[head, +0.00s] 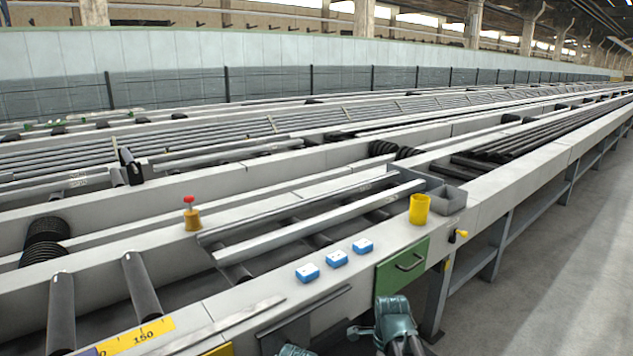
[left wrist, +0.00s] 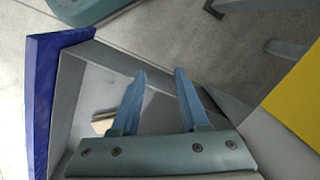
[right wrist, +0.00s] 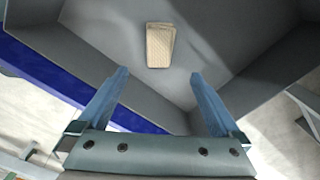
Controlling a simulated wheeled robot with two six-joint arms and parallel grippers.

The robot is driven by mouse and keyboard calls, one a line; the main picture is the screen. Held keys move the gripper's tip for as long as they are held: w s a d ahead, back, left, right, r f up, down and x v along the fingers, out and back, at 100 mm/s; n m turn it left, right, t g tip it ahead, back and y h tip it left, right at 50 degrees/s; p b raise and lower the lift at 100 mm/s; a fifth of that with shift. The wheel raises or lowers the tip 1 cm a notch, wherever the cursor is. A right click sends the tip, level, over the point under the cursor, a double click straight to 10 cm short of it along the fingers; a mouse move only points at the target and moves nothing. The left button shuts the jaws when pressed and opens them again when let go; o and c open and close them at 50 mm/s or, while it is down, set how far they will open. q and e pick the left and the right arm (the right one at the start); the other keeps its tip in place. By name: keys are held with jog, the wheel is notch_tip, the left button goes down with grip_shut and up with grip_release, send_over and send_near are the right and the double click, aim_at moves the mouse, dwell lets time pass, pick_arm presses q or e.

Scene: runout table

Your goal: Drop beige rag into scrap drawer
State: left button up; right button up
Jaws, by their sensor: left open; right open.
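The beige rag (right wrist: 160,45) shows in the right wrist view as a small folded pad inside a grey open drawer (right wrist: 85,52) with a blue front. It appears to lie on the drawer's floor, beyond my fingertips. My right gripper (right wrist: 158,76) is open and empty over the drawer, with no finger touching the rag. In the left wrist view my left gripper (left wrist: 160,76) is open and empty at the same blue-fronted drawer (left wrist: 58,75). Part of a beige piece (left wrist: 103,122), likely the rag, shows beside its left finger. The head view does not show the rag or either gripper's fingers.
A green drawer front (head: 403,266) is closed in the table's side. A yellow cup (head: 419,209), a grey bin (head: 446,199) and blue-and-white boxes (head: 337,258) stand on the table's edge. Rails and rollers fill the table. The floor at right is clear.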

jog(key=shift+r, duration=0.1)
notch_tip(320, 180, up, 14)
jog(key=p, duration=1.3)
jog(key=shift+p, duration=0.4)
jog(key=shift+f, duration=0.2)
jog(key=s+n, duration=0.8)
jog(key=n, duration=1.3)
jog(key=s+a+r+n+h+p, duration=0.1)
jog(key=s+a+r+n+p, duration=0.3)
jog(key=a+r+p, duration=0.5)
jog(key=shift+s+a+r+p, duration=0.45)
jog(key=shift+s+a, duration=0.25)
jog(key=shift+s, duration=0.45)
